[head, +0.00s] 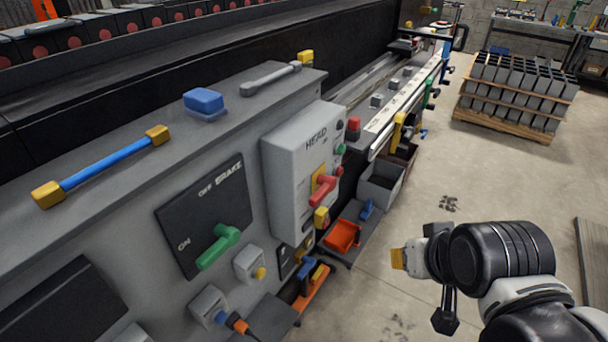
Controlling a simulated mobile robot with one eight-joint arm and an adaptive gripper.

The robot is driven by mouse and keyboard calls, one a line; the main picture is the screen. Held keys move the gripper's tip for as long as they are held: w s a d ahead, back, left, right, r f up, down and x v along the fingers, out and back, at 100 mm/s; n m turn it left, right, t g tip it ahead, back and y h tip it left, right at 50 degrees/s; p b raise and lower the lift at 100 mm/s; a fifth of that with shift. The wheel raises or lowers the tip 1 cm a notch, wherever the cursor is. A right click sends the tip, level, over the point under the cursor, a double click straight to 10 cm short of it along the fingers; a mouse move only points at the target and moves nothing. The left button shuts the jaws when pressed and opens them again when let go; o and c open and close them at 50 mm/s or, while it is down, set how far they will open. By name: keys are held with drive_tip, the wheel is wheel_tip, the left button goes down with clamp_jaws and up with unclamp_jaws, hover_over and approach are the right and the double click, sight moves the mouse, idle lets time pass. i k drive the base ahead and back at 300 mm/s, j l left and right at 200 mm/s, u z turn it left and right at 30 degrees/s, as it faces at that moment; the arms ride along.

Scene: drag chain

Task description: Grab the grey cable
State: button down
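A grey rod-like piece (270,78) lies on top of the grey machine cabinet, with a yellow block at its far right end. It is the only long grey piece I see there; I cannot tell whether it is a flexible cable. My gripper (420,266) is at the lower right, over the floor, well apart from the cabinet and the grey piece. A small yellow part shows at its left tip, and a dark part hangs below. The finger gap is not clear from this angle. I see nothing clearly held.
The front carries a green lever (218,246) and a grey box (303,170) with a red handle. A pallet of grey blocks (515,92) stands behind.

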sight(247, 89)
drive_tip(key=i+l+u, duration=0.45)
drive_tip(key=l, duration=0.2)
drive_tip(key=i+l+u, duration=0.4)
drive_tip(key=l, duration=0.35)
